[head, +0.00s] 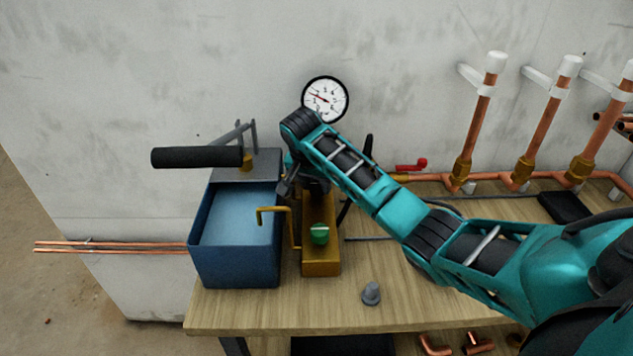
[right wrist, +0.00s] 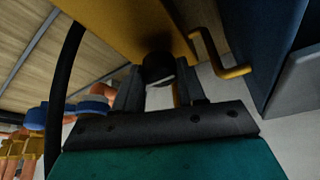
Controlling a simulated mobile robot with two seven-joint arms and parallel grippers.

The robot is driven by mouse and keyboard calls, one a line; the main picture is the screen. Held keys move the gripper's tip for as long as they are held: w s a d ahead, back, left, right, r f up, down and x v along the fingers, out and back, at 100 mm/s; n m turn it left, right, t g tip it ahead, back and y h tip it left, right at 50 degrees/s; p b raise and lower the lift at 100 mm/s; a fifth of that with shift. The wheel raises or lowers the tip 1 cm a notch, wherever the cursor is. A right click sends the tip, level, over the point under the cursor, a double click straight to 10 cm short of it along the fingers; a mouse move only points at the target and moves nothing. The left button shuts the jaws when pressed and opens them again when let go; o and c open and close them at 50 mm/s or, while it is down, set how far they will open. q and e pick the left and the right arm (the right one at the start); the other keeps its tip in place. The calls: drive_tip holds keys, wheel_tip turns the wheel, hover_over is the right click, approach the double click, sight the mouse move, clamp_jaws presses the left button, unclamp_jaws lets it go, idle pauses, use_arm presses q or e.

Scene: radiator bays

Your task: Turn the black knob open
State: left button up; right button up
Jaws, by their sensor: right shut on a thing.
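The black knob (right wrist: 158,68) shows in the right wrist view as a short dark round piece under the yellow-brass block (right wrist: 125,22). My right gripper (right wrist: 158,82) has its two grey fingers on either side of the knob and is shut on it. In the head view my right gripper (head: 297,186) is at the back end of the brass block (head: 321,265), beside the blue water tank (head: 235,268). The arm and gripper hide the knob there. How far the knob is turned cannot be told. My left gripper is not in view.
A green knob (head: 320,238) sits on the block's front, near a bent brass handle (head: 273,209). A black-gripped lever (head: 198,157) crosses above the tank. A gauge (head: 325,99) is behind my arm. Copper pipes (head: 478,125) and a red valve handle (head: 411,165) stand right. A grey cone (head: 371,293) is in front.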

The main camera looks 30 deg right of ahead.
drive_tip(key=c, duration=0.3)
drive_tip(key=shift+n, duration=0.3)
drive_tip(key=n+t+y, duration=0.1)
drive_tip(key=n, duration=0.2)
drive_tip(key=shift+s+d, duration=0.1)
drive_tip(key=shift+d, duration=0.05)
drive_tip(key=n+y, duration=0.1)
drive_tip(key=n, duration=0.1)
drive_tip(key=n+y, duration=0.1)
drive_tip(key=n, duration=0.2)
drive_tip(key=shift+d+r+t, duration=0.1)
drive_tip(key=shift+d+t, duration=0.05)
drive_tip(key=shift+t, duration=0.25)
drive_tip(key=n+y, duration=0.1)
drive_tip(key=n, duration=0.1)
drive_tip(key=n+y, duration=0.1)
drive_tip(key=n, duration=0.2)
drive_tip(key=shift+d, duration=0.15)
drive_tip(key=shift+n+g+y, duration=0.4)
drive_tip(key=shift+n+y, duration=0.3)
drive_tip(key=shift+n, duration=1.4)
drive_tip(key=o, duration=1)
